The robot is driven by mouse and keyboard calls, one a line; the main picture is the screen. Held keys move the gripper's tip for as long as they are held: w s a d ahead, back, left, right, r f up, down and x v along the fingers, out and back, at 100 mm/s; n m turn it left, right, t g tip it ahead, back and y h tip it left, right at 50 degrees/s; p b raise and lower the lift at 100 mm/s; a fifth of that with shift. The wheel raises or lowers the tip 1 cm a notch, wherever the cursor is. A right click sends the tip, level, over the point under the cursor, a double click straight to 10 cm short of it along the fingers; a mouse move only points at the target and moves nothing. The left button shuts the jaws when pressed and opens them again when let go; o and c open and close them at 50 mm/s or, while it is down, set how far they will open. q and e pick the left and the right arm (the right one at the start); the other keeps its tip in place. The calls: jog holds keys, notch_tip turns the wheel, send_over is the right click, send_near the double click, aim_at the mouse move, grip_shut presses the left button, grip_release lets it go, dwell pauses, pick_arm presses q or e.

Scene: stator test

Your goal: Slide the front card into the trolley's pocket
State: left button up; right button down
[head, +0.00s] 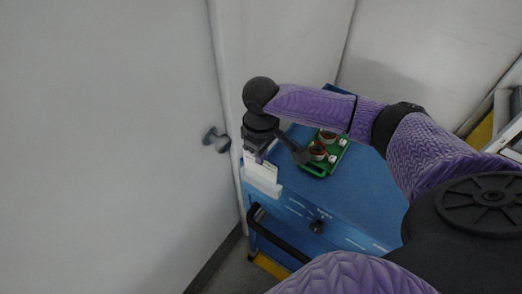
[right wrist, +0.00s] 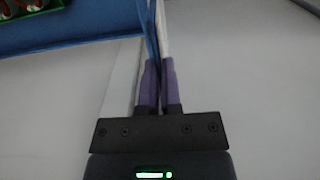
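The blue trolley (head: 360,205) stands below my right arm. At its left corner is a white pocket (head: 264,187). A white card (head: 262,166) stands upright at the pocket, its lower edge hidden behind or inside the pocket's front; I cannot tell which. My right gripper (head: 256,153) points down at the card's top. In the right wrist view its purple fingers (right wrist: 158,85) are close together, with thin pale and blue edges running between and beyond them. It appears shut on the card, seen edge-on. My left gripper is out of view.
A green tray (head: 316,172) with several round parts sits on the trolley top, close to my right wrist. A black handle (head: 275,238) and a dark knob (head: 317,227) are on the trolley's front.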

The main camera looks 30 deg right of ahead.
dwell(0.5)
jog(key=shift+f, duration=1.55)
